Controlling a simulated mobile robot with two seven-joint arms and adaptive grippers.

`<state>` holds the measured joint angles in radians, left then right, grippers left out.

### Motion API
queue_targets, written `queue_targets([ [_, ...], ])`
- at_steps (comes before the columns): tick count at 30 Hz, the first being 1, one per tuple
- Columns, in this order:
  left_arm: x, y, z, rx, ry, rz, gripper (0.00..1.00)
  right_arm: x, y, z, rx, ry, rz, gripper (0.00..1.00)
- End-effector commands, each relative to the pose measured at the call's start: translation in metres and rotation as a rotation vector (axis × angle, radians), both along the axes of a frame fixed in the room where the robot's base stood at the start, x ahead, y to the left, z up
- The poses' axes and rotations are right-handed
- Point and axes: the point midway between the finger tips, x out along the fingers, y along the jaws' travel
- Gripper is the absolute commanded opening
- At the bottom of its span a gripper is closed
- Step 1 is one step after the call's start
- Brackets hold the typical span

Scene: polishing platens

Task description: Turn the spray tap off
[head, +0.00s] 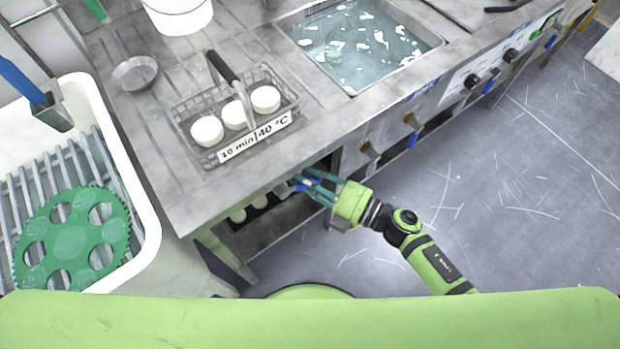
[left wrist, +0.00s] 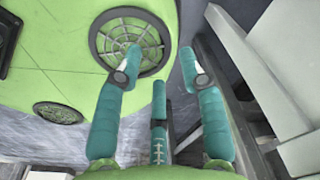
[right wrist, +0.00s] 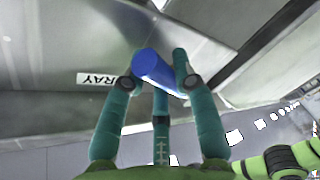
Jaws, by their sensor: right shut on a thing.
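In the head view my right gripper (head: 310,184) is at the bench's front face, just below the worktop edge, and mostly hides the handle. The tap's body is not clearly visible. My left gripper (left wrist: 163,62) is open and empty in the left wrist view, out of the head view.
The steel bench (head: 345,120) holds a water bath (head: 362,50) and a wire basket (head: 180,115) with white pucks. Other taps and knobs (head: 411,120) line the front to the right. A white sink (head: 150,215) holds a green platen (head: 70,240).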

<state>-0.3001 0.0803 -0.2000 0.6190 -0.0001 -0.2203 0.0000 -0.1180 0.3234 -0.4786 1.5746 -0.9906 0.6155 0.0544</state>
Motion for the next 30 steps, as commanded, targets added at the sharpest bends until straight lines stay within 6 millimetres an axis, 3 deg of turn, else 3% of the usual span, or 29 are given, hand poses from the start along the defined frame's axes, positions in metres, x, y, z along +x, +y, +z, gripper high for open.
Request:
queue_targets([
  [3,0.000,0.000,-0.017,0.000,0.000,0.000,0.40,-0.002,0.003,-0.013,0.089,0.067,0.000,0.00],
  [21,-0.001,0.000,-0.061,0.000,0.000,-0.001,0.40,-0.018,0.024,-0.040,0.553,0.405,0.000,0.00],
  [25,0.011,-0.002,-0.066,-0.007,-0.031,-0.003,0.40,-0.022,0.030,-0.043,0.646,0.473,-0.002,0.00],
  [30,0.040,-0.006,-0.067,-0.015,-0.091,-0.005,0.40,-0.027,0.037,-0.045,0.755,0.552,-0.001,0.00],
])
